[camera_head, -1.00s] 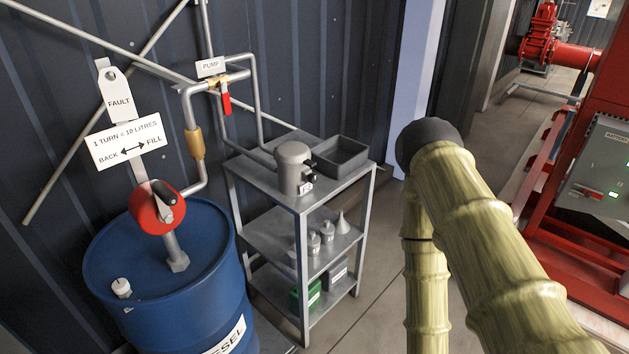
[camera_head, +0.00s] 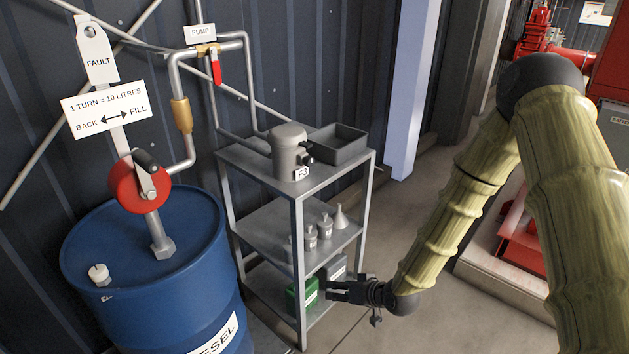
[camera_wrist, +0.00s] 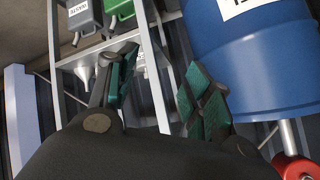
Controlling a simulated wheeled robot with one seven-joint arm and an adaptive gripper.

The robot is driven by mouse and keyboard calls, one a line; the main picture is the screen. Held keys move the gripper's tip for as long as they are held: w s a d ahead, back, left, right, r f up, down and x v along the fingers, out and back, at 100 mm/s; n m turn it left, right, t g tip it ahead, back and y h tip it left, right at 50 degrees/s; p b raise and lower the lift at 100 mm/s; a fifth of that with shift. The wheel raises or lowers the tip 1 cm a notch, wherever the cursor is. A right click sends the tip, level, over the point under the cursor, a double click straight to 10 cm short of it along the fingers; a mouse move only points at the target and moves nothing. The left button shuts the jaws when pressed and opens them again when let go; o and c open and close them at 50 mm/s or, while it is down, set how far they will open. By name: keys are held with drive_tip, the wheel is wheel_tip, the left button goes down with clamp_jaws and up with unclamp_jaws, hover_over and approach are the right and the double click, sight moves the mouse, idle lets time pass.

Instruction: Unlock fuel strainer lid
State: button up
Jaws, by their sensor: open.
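The fuel strainer (camera_head: 289,150) is a grey upright cylinder with a closed domed lid. It stands on the top shelf of a metal rack in the head view, with a dark fitting (camera_head: 306,153) on its right side and a small white tag at its base. My gripper (camera_head: 334,290) is low in front of the rack's lower shelf, well below the strainer and apart from it. In the wrist view its two green-padded fingers (camera_wrist: 160,95) are spread and hold nothing. I cannot make out the strainer in the wrist view.
A grey tray (camera_head: 338,143) sits right of the strainer. The rack (camera_head: 299,240) holds small cans and a funnel (camera_head: 340,217), with a green box (camera_head: 301,294) below. A blue diesel drum (camera_head: 150,270) with a red hand pump (camera_head: 140,188) stands left. Floor right of the rack is clear.

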drive_tip(key=w+r+n+t+y+b, duration=0.25)
drive_tip(key=w+r+b, duration=0.25)
drive_tip(key=w+r, duration=0.8)
drive_tip(key=n+t+y+b, duration=0.2)
drive_tip(key=t+y+b, duration=0.1)
drive_tip(key=y, duration=0.1)
approach(312, 162)
drive_tip(key=shift+h, duration=0.35)
drive_tip(key=x, duration=0.8)
drive_tip(key=shift+w+a+r, duration=0.15)
drive_tip(key=shift+a, duration=0.2)
drive_tip(key=c, duration=1)
